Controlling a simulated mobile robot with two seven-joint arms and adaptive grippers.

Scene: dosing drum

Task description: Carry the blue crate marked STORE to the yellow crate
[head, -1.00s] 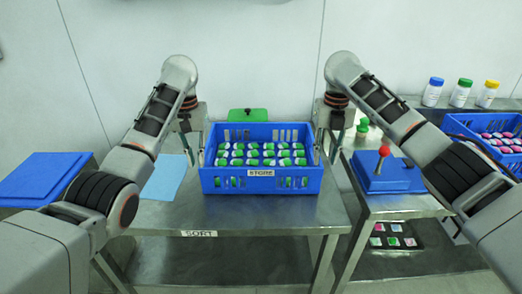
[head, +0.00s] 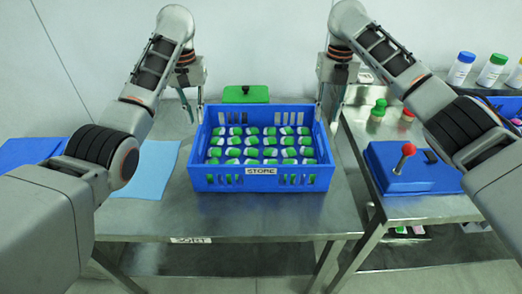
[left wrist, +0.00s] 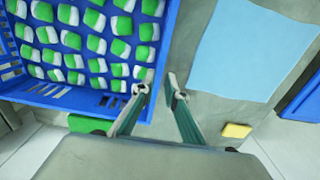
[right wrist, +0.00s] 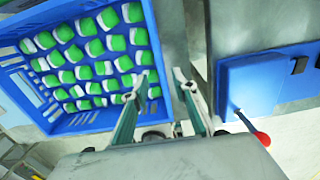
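The blue crate marked STORE (head: 262,182) stands on the metal table, filled with rows of green-and-white packs. My left gripper (head: 193,112) is at the crate's left wall, near its back corner. My right gripper (head: 326,112) is at the right wall, likewise towards the back. In the left wrist view my fingers (left wrist: 161,80) are apart, with the crate's rim showing between the tips. In the right wrist view the fingers (right wrist: 162,75) are also apart around the rim line. I cannot tell how far the tips reach down. No yellow crate is in view.
The table (head: 240,218) has bare room in front of the crate. A light-blue sheet (head: 150,168) lies left, a green-topped box (head: 246,94) stands behind.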

